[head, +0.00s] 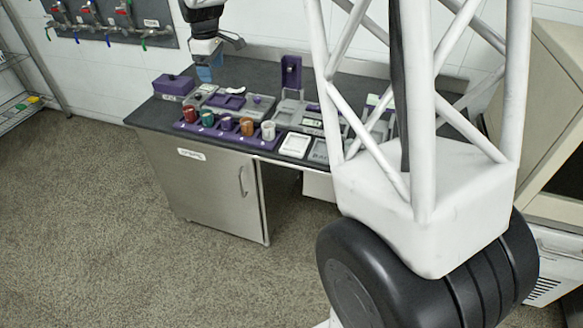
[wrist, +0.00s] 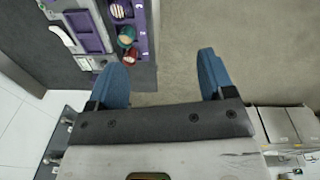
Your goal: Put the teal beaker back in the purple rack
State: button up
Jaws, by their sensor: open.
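The purple rack (head: 262,146) lies along the front left edge of the dark bench, with a row of small beakers at it. It also shows at the upper left of the wrist view (wrist: 143,22). A green-teal beaker (head: 207,118) stands second from the left, beside a red beaker (head: 190,114). In the wrist view the green-teal beaker (wrist: 126,37) is just above the red one (wrist: 130,57). I cannot tell how deep it sits. My gripper (head: 205,73) is above the bench's back left, apart from the rack. Its blue fingers (wrist: 163,76) are open and empty.
An orange-brown beaker (head: 246,127) and a white beaker (head: 267,131) stand further right at the rack. A purple box (head: 174,85), grey trays and a tall purple stand (head: 291,72) are behind. A white scale (head: 295,145) is to the right. Floor in front is clear.

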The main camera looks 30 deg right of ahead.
jog(key=s+r+m, duration=0.2)
jog(key=s, duration=0.5)
jog(key=s+r+m, duration=0.1)
jog(key=s+r, duration=0.2)
jog(key=s, duration=0.5)
jog(key=s+d+f+m+t, duration=0.1)
jog(key=s+m, duration=0.3)
jog(key=s, duration=1.1)
jog(key=s+d+f+m+t, duration=0.1)
jog(key=s+f+m, duration=0.2)
jog(key=s, duration=1.3)
jog(key=shift+s+m, duration=0.25)
jog(key=shift+m, duration=0.25)
jog(key=shift+f, duration=0.1)
